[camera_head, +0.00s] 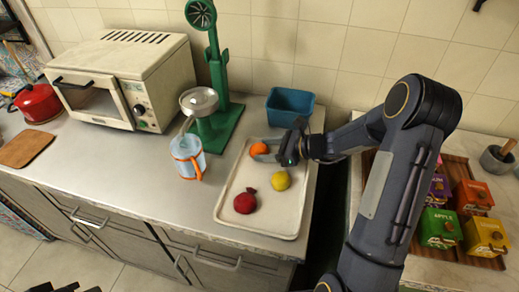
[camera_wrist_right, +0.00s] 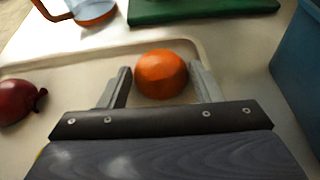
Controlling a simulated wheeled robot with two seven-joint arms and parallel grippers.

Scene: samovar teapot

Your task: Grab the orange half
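The orange half (camera_head: 259,149) lies on the pale tray (camera_head: 267,222), near the tray's back edge. In the right wrist view the orange half (camera_wrist_right: 161,74) sits between the two fingertips, with its rounded skin showing; its cut face is hidden. My right gripper (camera_head: 272,149) reaches in from the right, low over the tray. In the wrist view my right gripper (camera_wrist_right: 162,88) is open around the orange half, with a small gap visible on each side. Of my left gripper, only a dark part (camera_head: 68,288) shows at the bottom left edge; its fingers cannot be made out.
A yellow lemon-like fruit (camera_head: 281,181) and a pomegranate (camera_head: 245,202) lie on the same tray. A green juicer press (camera_head: 217,110), a clear jug (camera_head: 187,157) and a blue bin (camera_head: 289,105) stand close by. A toaster oven (camera_head: 125,78) is further left.

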